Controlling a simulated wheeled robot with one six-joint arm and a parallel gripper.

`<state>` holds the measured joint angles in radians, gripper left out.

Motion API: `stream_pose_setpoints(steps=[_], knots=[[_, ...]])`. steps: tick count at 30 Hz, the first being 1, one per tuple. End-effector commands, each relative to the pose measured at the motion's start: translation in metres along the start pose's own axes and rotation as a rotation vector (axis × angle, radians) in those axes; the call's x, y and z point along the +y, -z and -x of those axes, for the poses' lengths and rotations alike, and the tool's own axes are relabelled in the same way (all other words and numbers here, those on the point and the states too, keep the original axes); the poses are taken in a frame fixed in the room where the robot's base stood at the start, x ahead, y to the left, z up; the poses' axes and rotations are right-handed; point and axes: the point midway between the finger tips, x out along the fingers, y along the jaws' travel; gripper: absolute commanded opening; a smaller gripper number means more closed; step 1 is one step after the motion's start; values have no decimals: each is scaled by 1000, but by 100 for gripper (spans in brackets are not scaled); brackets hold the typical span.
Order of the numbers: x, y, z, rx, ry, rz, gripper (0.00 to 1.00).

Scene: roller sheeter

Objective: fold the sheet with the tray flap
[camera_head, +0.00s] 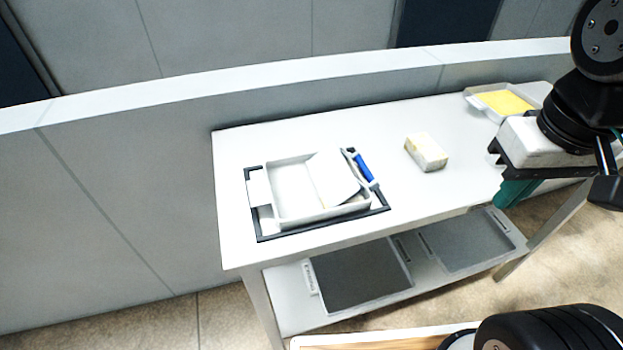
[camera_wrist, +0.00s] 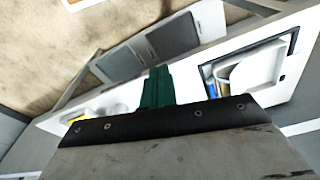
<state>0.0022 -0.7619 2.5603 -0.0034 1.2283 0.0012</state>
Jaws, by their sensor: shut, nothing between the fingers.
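A white tray (camera_head: 290,195) sits inside a black frame (camera_head: 262,238) on the left part of the table. A white panel that looks like the tray flap (camera_head: 338,178) leans up at a tilt over the tray's right part. The sheet is not clearly told apart; a little pale yellow shows under the panel's lower edge. The tray also shows at the right of the wrist view (camera_wrist: 262,70). My gripper (camera_head: 508,196) is at the right, in front of the table's right half and well apart from the tray. Its green fingers (camera_wrist: 157,86) are shut and empty.
A blue-handled tool (camera_head: 363,168) lies beside the tray's right side. A pale block (camera_head: 426,152) stands mid-table. A white tray with yellow contents (camera_head: 503,102) is at the back right. A lower shelf (camera_head: 300,318) holds dark grey panels. A low wall runs behind the table.

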Motion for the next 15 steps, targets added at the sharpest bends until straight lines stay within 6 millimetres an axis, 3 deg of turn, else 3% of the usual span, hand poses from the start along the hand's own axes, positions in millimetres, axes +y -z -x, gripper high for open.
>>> stream_pose_setpoints(steps=[11, 15], knots=[[0, 0, -1, -3, 0, -2, 0], [3, 5, -11, -63, -1, -11, 0]])
